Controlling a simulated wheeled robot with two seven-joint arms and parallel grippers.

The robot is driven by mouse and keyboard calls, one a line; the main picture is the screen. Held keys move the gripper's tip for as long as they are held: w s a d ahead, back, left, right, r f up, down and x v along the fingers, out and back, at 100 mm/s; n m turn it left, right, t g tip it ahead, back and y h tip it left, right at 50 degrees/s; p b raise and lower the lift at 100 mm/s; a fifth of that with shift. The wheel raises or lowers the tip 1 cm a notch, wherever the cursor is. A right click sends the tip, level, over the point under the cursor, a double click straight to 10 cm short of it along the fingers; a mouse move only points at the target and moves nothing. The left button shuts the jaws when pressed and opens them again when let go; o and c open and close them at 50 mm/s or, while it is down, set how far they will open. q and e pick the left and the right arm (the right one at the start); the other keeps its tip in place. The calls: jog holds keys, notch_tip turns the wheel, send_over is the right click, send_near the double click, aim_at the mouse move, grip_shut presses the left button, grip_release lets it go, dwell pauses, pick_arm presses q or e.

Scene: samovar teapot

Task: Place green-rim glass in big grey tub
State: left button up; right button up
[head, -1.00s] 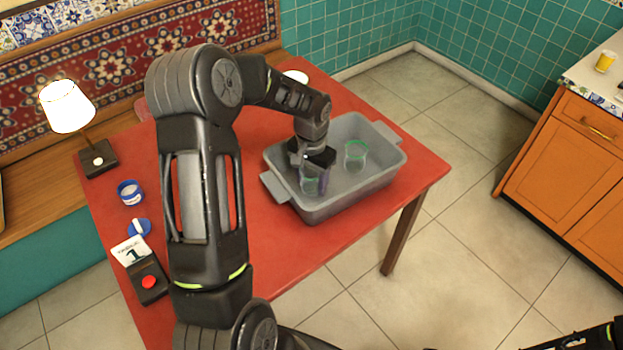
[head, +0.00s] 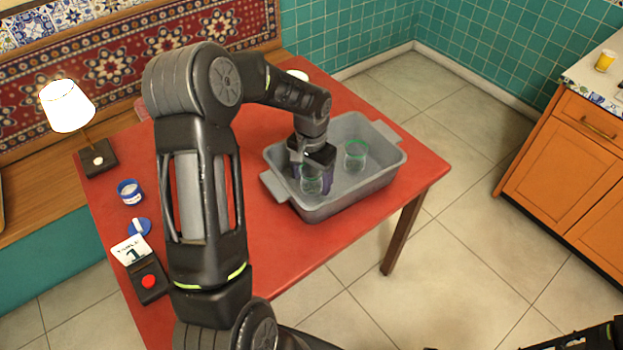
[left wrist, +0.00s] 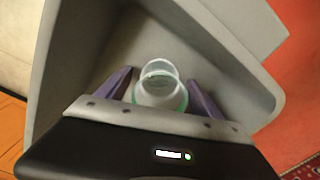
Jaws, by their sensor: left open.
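The big grey tub (head: 385,180) stands on the red table; its inside fills much of the left wrist view (left wrist: 75,60). My left gripper (head: 312,182) reaches down into the tub's left part, open, with its purple fingers apart. In the left wrist view the glass (left wrist: 160,95) has a gap to each finger. My right gripper is not visible; only dark arm parts show at lower right.
On the table's left side are a lamp (head: 68,108), a blue-white tin (head: 130,192), a blue round item (head: 139,228) and a number-card stand with a red button (head: 149,281). An orange cabinet (head: 570,170) stands at right. Table in front of the tub is clear.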

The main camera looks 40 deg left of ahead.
pick_arm(q)
notch_tip(320, 180, up, 11)
jog(key=shift+r, duration=0.15)
dwell(0.7)
